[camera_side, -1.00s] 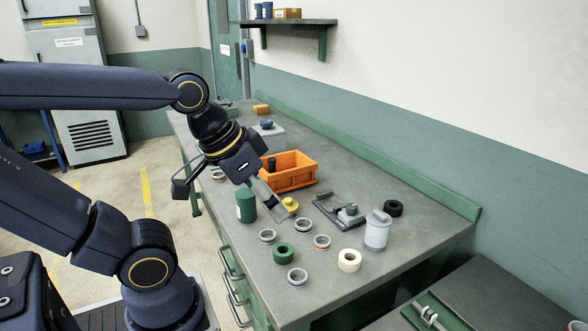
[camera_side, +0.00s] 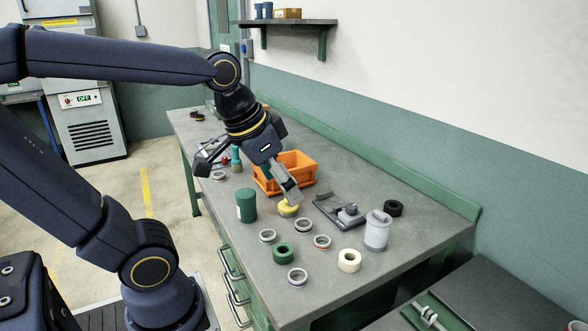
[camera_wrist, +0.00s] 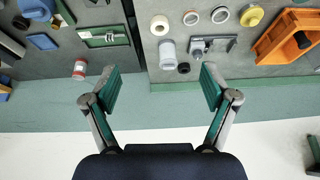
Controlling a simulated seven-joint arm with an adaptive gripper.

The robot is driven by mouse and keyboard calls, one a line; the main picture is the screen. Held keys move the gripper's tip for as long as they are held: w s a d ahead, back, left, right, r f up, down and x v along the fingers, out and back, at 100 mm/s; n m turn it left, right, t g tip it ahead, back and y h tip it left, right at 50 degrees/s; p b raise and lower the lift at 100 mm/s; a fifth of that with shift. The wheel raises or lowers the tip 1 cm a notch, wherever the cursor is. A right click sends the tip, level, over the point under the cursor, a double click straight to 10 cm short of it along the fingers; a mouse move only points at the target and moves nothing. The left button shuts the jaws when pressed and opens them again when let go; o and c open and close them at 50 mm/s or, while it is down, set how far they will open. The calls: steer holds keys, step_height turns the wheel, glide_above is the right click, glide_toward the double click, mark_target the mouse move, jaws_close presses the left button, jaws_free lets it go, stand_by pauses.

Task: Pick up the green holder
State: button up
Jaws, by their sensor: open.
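A green rectangular holder (camera_wrist: 104,37) with a pale rod across it lies on the second table in the wrist view. It also shows partly cut off at the bottom right of the side view (camera_side: 432,314). Two other green things are on the bench: a thick green ring (camera_side: 283,253) and a dark green canister (camera_side: 246,205). My gripper (camera_side: 286,190) is above the bench, overlapping the yellow ring in the side view. In the wrist view my gripper (camera_wrist: 161,88) is open and empty, fingers wide apart, with the holder beyond the left finger.
A white-and-red bottle (camera_wrist: 80,69) is near the holder. A wall runs along the back.

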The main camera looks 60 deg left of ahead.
steer(key=w+a+f+n+g, duration=0.1)
steer(key=w+a+f+g, duration=0.15)
steer(key=w+a, duration=0.2)
steer(key=n+g, duration=0.3)
glide_above(283, 249)
steer(key=shift+t, duration=0.25)
steer(key=f, duration=1.8)
steer(key=shift+s+a+f, duration=0.2)
steer(key=shift+a, duration=0.1)
steer(key=shift+w+d+f, duration=0.1)
steer(key=shift+d+f, duration=0.05)
steer(key=shift+f, duration=1.4)
steer(key=shift+w+d+f, duration=0.1)
steer(key=shift+d+f, duration=0.05)
steer(key=shift+f, duration=1.4)
steer(key=shift+c, duration=0.4)
steer(key=c, duration=1.2)
